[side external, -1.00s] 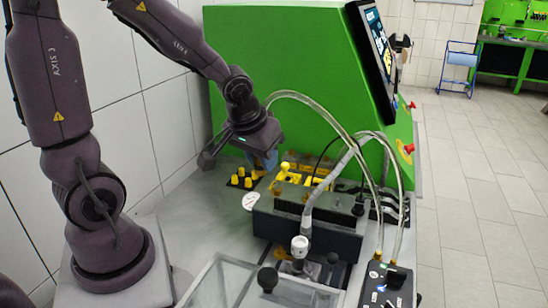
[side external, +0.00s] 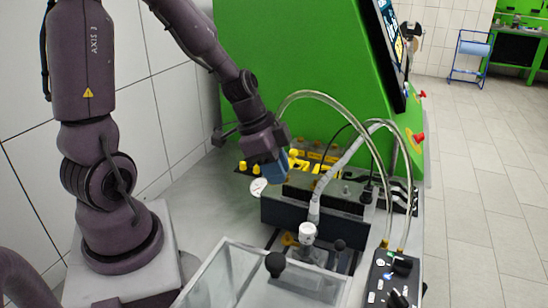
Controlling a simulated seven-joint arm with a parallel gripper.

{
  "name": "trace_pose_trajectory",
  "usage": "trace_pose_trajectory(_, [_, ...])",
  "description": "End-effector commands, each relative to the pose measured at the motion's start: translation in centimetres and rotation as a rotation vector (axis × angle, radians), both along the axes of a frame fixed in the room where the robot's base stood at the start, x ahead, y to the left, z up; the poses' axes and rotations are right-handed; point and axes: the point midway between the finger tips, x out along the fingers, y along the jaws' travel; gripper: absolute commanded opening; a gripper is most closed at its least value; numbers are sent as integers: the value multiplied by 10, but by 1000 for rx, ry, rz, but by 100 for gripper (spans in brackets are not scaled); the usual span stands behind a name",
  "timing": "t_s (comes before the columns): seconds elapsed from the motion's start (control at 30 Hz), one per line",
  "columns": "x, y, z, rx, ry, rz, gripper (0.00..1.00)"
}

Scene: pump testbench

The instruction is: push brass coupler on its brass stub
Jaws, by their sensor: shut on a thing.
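My gripper (side external: 277,172), with blue fingers, points down at the rear left edge of the dark block (side external: 312,216) on the bench. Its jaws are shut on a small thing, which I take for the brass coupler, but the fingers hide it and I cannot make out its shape. I cannot pick out the brass stub for certain. Yellow parts (side external: 304,160) stand just right of and behind the fingers, on and behind the block. I cannot tell whether the held thing touches anything.
Clear hoses (side external: 330,98) and a grey hose (side external: 344,160) arch over the block, right of my gripper. A green cabinet (side external: 290,60) stands behind. A clear-lidded box (side external: 236,272) and a black control box (side external: 392,282) are in front. The grey bench at left is free.

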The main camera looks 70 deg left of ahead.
Motion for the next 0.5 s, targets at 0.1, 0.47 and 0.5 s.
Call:
trace_pose_trajectory(0.1, [0, -11, -10, -8, 2, -317, 0])
trace_pose_trajectory(0.47, [-1, -55, -32, -2, -2, -1363, 0])
trace_pose_trajectory(0.5, [-1, -57, -33, 0, -2, -1411, 0])
